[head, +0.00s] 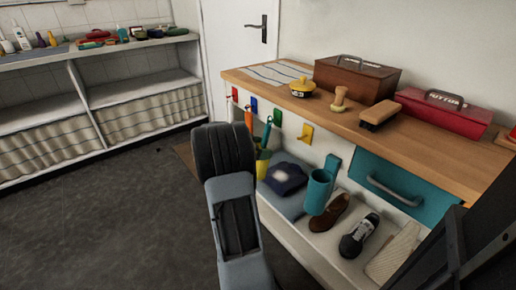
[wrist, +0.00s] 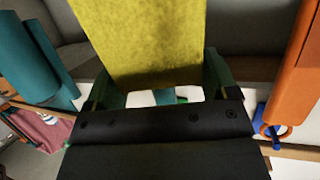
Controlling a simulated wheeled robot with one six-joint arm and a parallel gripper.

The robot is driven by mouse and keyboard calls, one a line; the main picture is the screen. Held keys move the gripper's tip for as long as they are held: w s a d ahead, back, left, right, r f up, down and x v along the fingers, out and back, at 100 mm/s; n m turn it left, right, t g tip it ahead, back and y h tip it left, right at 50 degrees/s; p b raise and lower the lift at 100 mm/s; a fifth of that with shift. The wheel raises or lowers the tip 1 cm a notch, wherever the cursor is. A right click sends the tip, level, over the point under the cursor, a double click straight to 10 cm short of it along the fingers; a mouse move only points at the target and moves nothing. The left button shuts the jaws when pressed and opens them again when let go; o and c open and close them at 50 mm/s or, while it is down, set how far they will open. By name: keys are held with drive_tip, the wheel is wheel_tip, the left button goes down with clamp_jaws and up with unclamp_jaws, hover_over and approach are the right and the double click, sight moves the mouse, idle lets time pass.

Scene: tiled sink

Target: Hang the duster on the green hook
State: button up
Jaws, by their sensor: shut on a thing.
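The duster has a yellow head (head: 262,168) and a teal handle (head: 267,134). It is upright, head down, in front of the bench. The green hook (head: 277,118) is on the bench front, close to the top of the handle; I cannot tell whether they touch. In the wrist view, my gripper (wrist: 160,88) is shut on the duster, whose yellow part (wrist: 140,40) fills the space between the fingers. Small teal and green bits show past it.
Red (head: 235,94), blue (head: 254,104) and yellow (head: 305,133) hooks share the bench front. An orange item (head: 248,121) hangs by the blue hook. Shoes (head: 358,236) and folded cloth (head: 286,178) lie on the lower shelf.

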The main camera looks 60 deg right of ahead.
drive_tip(key=shift+s+d+f+b, duration=0.15)
drive_tip(key=shift+d+f+b, duration=0.25)
drive_tip(key=shift+b, duration=0.8)
